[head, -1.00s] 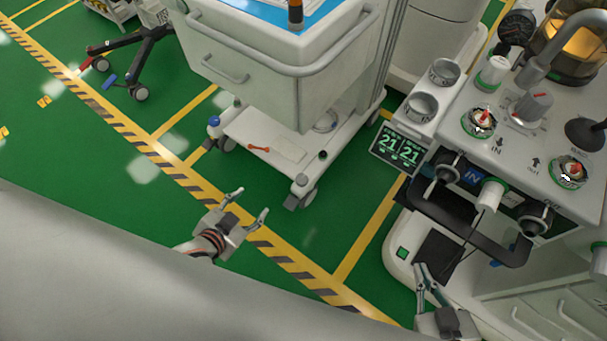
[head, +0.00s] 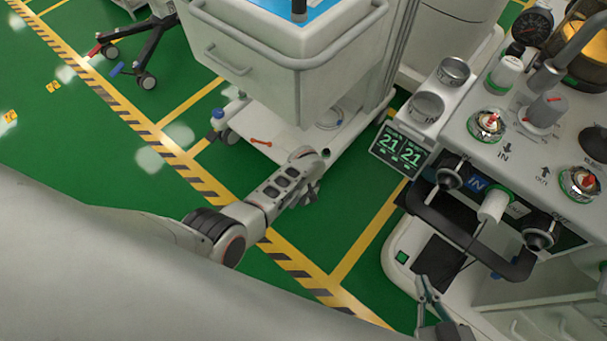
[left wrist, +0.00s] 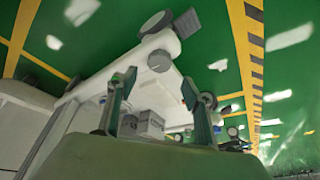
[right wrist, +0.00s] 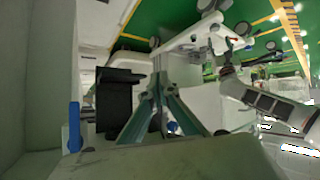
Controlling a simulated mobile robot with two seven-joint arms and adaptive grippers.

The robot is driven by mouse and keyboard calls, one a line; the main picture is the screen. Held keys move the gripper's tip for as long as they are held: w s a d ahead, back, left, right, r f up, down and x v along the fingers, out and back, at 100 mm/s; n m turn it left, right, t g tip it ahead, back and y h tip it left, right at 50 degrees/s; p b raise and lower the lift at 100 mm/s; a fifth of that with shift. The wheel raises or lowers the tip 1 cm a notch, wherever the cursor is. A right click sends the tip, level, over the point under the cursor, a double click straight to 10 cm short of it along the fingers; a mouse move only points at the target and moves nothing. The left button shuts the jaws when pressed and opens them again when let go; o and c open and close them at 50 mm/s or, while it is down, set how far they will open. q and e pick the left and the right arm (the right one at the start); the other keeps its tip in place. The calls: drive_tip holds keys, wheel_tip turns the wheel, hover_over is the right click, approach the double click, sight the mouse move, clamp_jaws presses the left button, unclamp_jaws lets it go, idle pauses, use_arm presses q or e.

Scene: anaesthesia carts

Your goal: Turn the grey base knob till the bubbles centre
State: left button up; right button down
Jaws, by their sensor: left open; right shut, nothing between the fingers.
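A grey knob (head: 546,107) sits on top of the white machine (head: 470,95) at the right, between two round glass-domed valves (head: 487,124) with red marks. I cannot tell that it is the base knob, and I can make out no bubbles. My left gripper (head: 309,190) hangs over the floor by the white cart, mostly hidden behind its own arm. In the left wrist view its fingers (left wrist: 158,92) are open and empty. My right gripper (head: 428,290) is low at the machine's front, well below the knob. In the right wrist view its fingers (right wrist: 161,75) are shut and empty.
A black bar handle (head: 465,240) juts from the machine's front, above the right gripper. A small screen (head: 398,147) reading 21 21 hangs at its left side. The white cart (head: 285,70) stands upper middle. Green floor (head: 90,240) is open at the left.

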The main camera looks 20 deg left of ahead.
use_arm(q)
wheel_tip(320, 180, down, 4)
drive_tip(key=shift+a+r+b, duration=0.15)
drive_tip(key=shift+r+b, duration=0.1)
drive_tip(key=shift+b, duration=0.7)
drive_tip(key=b+x, duration=0.2)
drive_tip(key=x, duration=0.1)
drive_tip(key=shift+w+f, duration=0.1)
drive_tip(key=shift+f, duration=0.2)
drive_tip(key=shift+w+a+f+b, duration=0.1)
drive_tip(key=shift+w+f+b, duration=0.2)
drive_tip(key=shift+w+b, duration=0.1)
drive_tip(key=shift+w, duration=0.15)
drive_tip(key=shift+w+r, duration=0.15)
use_arm(e)
drive_tip(key=shift+m+t+y, duration=0.5)
drive_tip(key=shift+m+y, duration=0.1)
drive_tip(key=shift+y, duration=0.1)
drive_tip(key=a+r, duration=0.1)
drive_tip(key=w+a, duration=0.1)
drive_tip(key=a, duration=0.1)
drive_tip(key=a+r, duration=0.1)
drive_tip(key=shift+w+a+r, duration=0.3)
drive_tip(key=shift+w, duration=0.1)
use_arm(q)
drive_tip(key=c, duration=1.1)
